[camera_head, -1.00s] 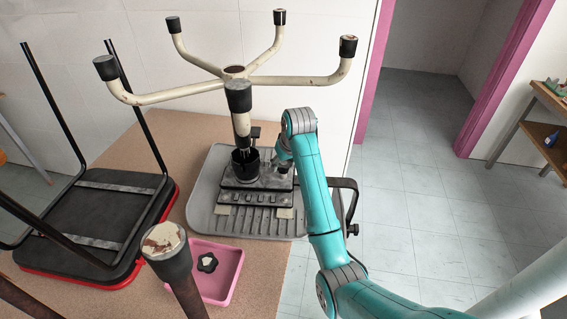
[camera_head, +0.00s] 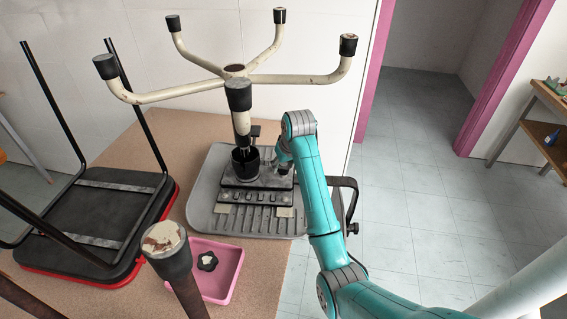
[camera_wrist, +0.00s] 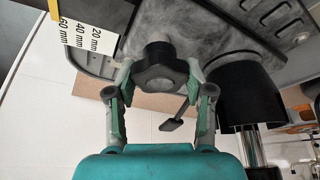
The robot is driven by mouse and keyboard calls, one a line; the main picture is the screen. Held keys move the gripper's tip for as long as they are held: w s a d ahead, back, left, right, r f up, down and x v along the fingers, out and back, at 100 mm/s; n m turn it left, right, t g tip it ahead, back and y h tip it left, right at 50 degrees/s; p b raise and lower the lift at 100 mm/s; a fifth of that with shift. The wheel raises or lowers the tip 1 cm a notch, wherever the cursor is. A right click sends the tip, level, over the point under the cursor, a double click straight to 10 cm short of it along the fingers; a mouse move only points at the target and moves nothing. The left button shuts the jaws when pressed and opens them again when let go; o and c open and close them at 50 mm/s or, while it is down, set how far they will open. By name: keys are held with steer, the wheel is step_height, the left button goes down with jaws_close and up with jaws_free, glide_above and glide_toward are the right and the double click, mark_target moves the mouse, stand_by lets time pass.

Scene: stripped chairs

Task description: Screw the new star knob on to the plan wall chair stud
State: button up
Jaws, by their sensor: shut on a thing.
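The black star knob (camera_wrist: 160,68) sits between the two fingers of my gripper (camera_wrist: 161,92) in the wrist view, with its lobed face towards the camera. The fingers are shut on its sides. Its far side faces the grey metal plate of the chair mechanism (camera_wrist: 205,30); I cannot tell whether it touches. The stud does not show in the wrist view. In the head view my gripper (camera_head: 284,165) is at the right side of the chair mechanism (camera_head: 240,198) on the upturned grey seat (camera_head: 215,160), and the held knob is hidden there.
A pink tray (camera_head: 238,262) holds another dark star knob (camera_head: 207,261). An upturned cream five-arm base (camera_head: 300,79) rises over the seat on a black column (camera_head: 246,162). A black chair (camera_head: 95,220) lies left. A ruler label (camera_wrist: 80,33) shows in the wrist view. Floor at right is clear.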

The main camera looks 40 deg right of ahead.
steer(key=shift+f, duration=0.7)
steer(key=o, duration=1.2)
steer(key=shift+o, duration=0.2)
steer(key=shift+r, duration=0.1)
steer(key=v, duration=0.7)
steer(key=shift+s+r, duration=0.1)
steer(key=shift+r, duration=0.05)
